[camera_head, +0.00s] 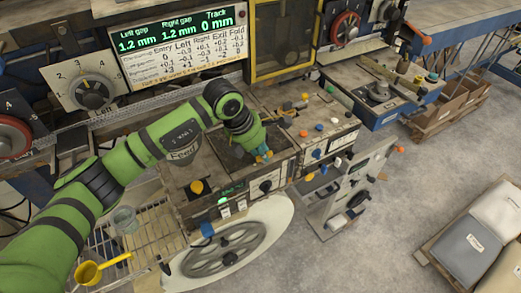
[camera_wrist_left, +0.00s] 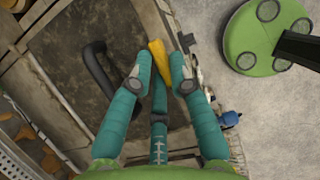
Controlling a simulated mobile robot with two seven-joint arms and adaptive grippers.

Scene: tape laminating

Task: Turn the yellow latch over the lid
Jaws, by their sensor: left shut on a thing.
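The yellow latch (camera_wrist_left: 158,62) shows in the left wrist view between the fingertips of my left gripper (camera_wrist_left: 160,75), which is shut on it. The latch lies along the edge of the dark lid (camera_wrist_left: 75,50), which has a black curved handle (camera_wrist_left: 95,70). In the head view my left gripper (camera_head: 262,156) is at the front right edge of the lid (camera_head: 230,155), and the latch there is mostly hidden by the fingers. The lid lies flat in the machine top. My right gripper is not in view.
A machine panel with colored knobs (camera_head: 318,127) stands right of the lid. A display board (camera_head: 175,45) and a dial (camera_head: 90,90) are behind. A yellow ladle (camera_head: 88,272) and a grey cup (camera_head: 125,219) are on the rack at left.

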